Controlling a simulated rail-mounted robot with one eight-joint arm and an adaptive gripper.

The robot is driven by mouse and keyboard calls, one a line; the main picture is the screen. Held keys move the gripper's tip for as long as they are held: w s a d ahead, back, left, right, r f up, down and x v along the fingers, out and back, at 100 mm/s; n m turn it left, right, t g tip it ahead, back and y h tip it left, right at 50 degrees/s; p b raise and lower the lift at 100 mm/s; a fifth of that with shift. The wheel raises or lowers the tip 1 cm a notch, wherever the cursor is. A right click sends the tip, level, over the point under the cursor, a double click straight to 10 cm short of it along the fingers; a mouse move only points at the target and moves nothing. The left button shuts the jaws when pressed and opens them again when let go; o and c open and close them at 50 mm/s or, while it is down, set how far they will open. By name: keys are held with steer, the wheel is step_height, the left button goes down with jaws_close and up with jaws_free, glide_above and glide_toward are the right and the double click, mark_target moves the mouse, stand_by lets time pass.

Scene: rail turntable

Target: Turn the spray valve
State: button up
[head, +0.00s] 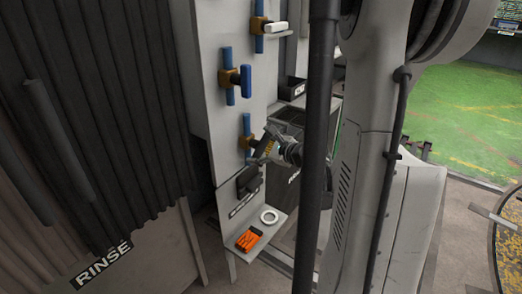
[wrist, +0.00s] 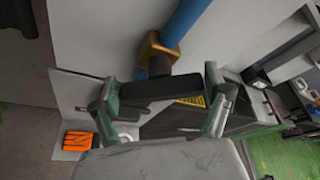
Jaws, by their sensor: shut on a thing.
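The valve in my gripper has a brass body (wrist: 154,48) on a blue pipe (wrist: 188,22) and a dark bar handle (wrist: 160,88). I take it for the spray valve; I see no label on it. In the wrist view my gripper (wrist: 162,95) has its green-edged fingers at either end of the handle, shut on it. In the head view my gripper (head: 264,152) is at the lowest valve (head: 246,142) on the pale panel, and its handle is mostly hidden there. Above it are a blue-handled valve (head: 245,80) and a white-handled valve (head: 275,28).
A shelf below the panel holds an orange item (head: 248,240) and a white ring (head: 269,216). A black box (head: 248,180) is on the panel just below my gripper. Dark curtains (head: 90,110) and a RINSE sign (head: 103,265) are at left. Green floor (head: 465,115) is open at right.

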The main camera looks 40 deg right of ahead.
steer(key=n+h+b, duration=0.1)
steer(key=n+b, duration=0.1)
steer(key=n+t+b, duration=0.1)
steer(key=n+b, duration=0.1)
steer(key=shift+a+f+t+h, duration=0.2)
steer(key=shift+f+t+h, duration=0.1)
steer(key=shift+f+h, duration=0.1)
steer(key=n+b, duration=0.2)
steer(key=shift+f+n+t+h+b, duration=0.1)
steer(key=shift+n+t+h+b, duration=0.2)
steer(key=shift+t+h, duration=0.1)
steer(key=shift+n+t+b, duration=0.4)
steer(key=shift+n+b, duration=0.2)
steer(key=shift+n, duration=0.2)
steer(key=o, duration=1.1)
steer(key=v, duration=1.2)
